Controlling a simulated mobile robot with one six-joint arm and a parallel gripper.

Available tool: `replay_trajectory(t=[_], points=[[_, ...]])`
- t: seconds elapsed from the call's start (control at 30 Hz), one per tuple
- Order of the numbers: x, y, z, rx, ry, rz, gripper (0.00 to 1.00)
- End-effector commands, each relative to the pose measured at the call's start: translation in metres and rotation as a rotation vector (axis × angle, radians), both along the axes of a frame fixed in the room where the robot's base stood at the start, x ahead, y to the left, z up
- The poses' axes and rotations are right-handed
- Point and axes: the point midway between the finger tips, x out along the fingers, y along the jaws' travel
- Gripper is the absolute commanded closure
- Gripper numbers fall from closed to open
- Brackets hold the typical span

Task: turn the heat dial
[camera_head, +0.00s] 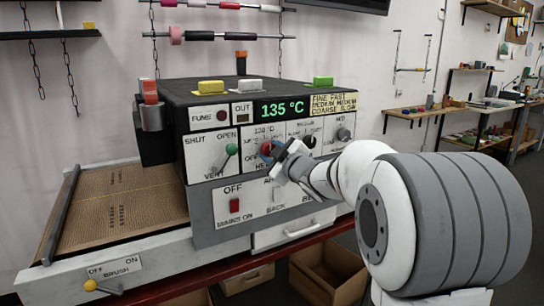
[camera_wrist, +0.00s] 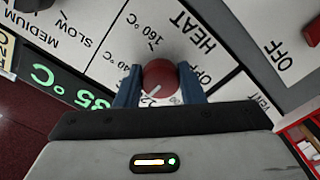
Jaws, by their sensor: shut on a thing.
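The heat dial is a round red knob (camera_head: 266,148) on the white front panel of the dark machine, below the green display (camera_head: 283,109), which reads 135 °C. In the wrist view the red dial (camera_wrist: 160,75) sits between my two blue fingers, with a pale pointer line on its face. My gripper (camera_head: 272,152) is shut on the dial, one finger on each side (camera_wrist: 160,86). The wrist view shows the panel turned, with the word HEAT and temperature marks such as 160 °C around the dial. My fingers hide part of the scale.
A green-knobbed vent lever (camera_head: 231,150) is left of the dial. A black knob (camera_head: 309,141) and a grey knob (camera_head: 343,134) are to its right. A red mains switch (camera_head: 235,205) is below. A brown conveyor bed (camera_head: 120,205) extends left.

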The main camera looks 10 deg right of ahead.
Motion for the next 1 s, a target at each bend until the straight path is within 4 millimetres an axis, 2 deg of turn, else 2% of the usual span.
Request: replay_trajectory(t=[0.37, 0.4, 0.6, 0.87, 1.0], points=[[0.000, 0.000, 0.000, -0.003, -0.001, 0.001, 0.88], [0.000, 0.000, 0.000, -0.002, -0.001, 0.001, 0.62], [0.000, 0.001, 0.000, -0.002, -0.001, 0.001, 0.45], [-0.001, 0.001, 0.000, -0.002, -0.001, 0.001, 0.43], [-0.012, -0.003, 0.001, -0.001, -0.002, 0.000, 0.43]])
